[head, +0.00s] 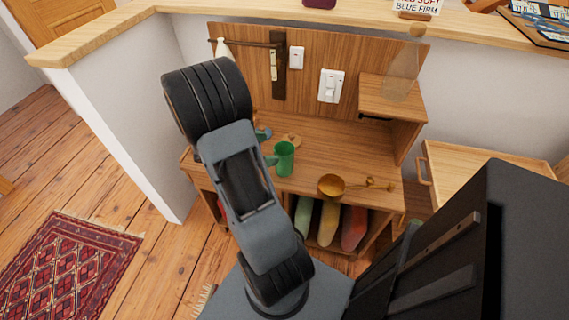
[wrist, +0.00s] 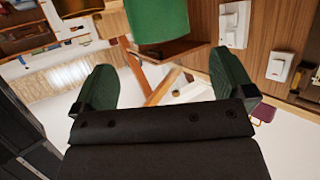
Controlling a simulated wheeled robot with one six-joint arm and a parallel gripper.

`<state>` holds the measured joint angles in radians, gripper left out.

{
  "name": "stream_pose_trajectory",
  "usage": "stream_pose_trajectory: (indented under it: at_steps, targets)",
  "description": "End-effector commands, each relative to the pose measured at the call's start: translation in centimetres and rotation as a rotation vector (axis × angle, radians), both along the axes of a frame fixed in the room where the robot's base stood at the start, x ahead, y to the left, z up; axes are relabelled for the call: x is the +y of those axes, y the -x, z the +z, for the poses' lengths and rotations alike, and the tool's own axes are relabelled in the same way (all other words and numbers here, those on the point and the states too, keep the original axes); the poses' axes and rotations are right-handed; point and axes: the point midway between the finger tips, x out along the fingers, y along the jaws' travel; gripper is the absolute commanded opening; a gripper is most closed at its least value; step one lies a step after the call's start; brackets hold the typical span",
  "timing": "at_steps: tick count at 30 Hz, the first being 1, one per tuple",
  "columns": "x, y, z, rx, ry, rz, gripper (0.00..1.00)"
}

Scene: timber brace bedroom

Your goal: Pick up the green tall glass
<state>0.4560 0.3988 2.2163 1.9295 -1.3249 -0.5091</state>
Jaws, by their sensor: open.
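The green tall glass (head: 285,158) stands upright on the wooden desk top in the head view, just right of my arm. In the wrist view a green glass (wrist: 158,20) fills the top middle and is cut off by the frame edge. My gripper (wrist: 163,64) is open, with its two dark green fingers spread wide. The glass appears ahead of the gap between the fingers, and I see no contact. In the head view my arm hides most of the gripper.
A wooden panel with switches (head: 331,87) and a raised shelf (head: 392,98) bound the back and right.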

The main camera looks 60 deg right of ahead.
Motion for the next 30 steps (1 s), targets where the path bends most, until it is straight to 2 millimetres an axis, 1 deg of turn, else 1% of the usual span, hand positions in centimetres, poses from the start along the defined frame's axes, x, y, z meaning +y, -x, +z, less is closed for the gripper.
stream_pose_trajectory:
  at_steps: [3,8,11,16,21,30]
  targets:
    - [-1.0,0.7,-0.6,-0.001,0.0,-0.001,1.0]
    - [-1.5,1.1,-0.8,-0.001,0.001,0.001,1.0]
    - [-2.1,1.5,-1.4,-0.001,0.0,0.0,1.0]
    - [-3.7,2.7,-2.7,-0.001,0.0,0.0,1.0]
    - [-4.9,3.6,-3.2,-0.002,0.0,0.001,1.0]
    - [-5.2,3.7,-3.2,-0.002,0.0,0.004,1.0]
